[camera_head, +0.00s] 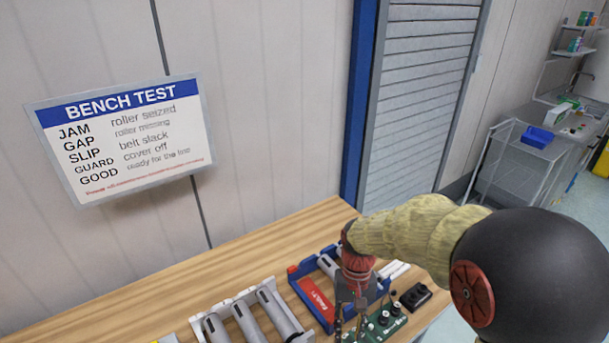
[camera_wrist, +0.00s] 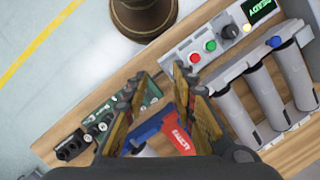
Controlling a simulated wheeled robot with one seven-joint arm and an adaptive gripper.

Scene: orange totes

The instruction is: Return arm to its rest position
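My arm reaches in from the right in the head view. My gripper (camera_head: 350,318) points down over the bench, in front of a blue tray with a red label (camera_head: 315,299). In the wrist view my gripper (camera_wrist: 161,74) has its two fingers spread, with nothing held between the tips. The same tray (camera_wrist: 178,140) shows below and partly behind the fingers there. The gripper's height above the bench is hard to tell.
The wooden bench (camera_head: 267,243) holds a grey rack of rollers (camera_head: 247,318), a green circuit board (camera_head: 386,321) and a black part (camera_head: 415,296). A control panel (camera_wrist: 205,47) with buttons shows in the wrist view. A bench-test sign (camera_head: 125,140) hangs on the wall behind.

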